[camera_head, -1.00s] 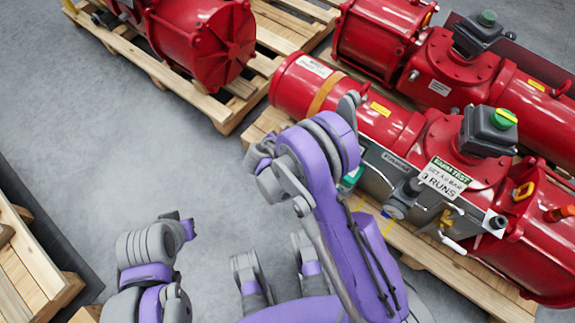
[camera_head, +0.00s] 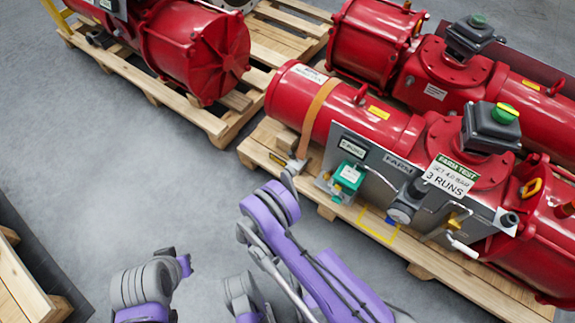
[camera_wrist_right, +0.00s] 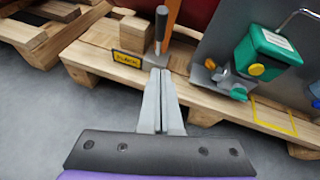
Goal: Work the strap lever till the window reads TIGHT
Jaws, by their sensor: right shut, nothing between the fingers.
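The strap's ratchet (camera_head: 292,166) sits on the pallet edge at the foot of the orange strap (camera_head: 320,112), which runs over the red actuator (camera_head: 345,104). In the right wrist view the dark-gripped lever (camera_wrist_right: 161,27) stands upright in front of the strap. The yellow-framed window (camera_wrist_right: 128,58) beside it is small and blurred but seems to read SLACK. My right gripper (camera_wrist_right: 161,75) is shut and empty, its tips just in front of the ratchet's base; contact cannot be told. Only links of my left arm show at lower left; its gripper is not in view.
A green box (camera_head: 349,175) with a yellow knob stands right of the ratchet, before a grey panel (camera_head: 375,160). A wooden block (camera_wrist_right: 133,34) is left of the lever. Other actuators on pallets stand behind. Grey floor lies open on the left.

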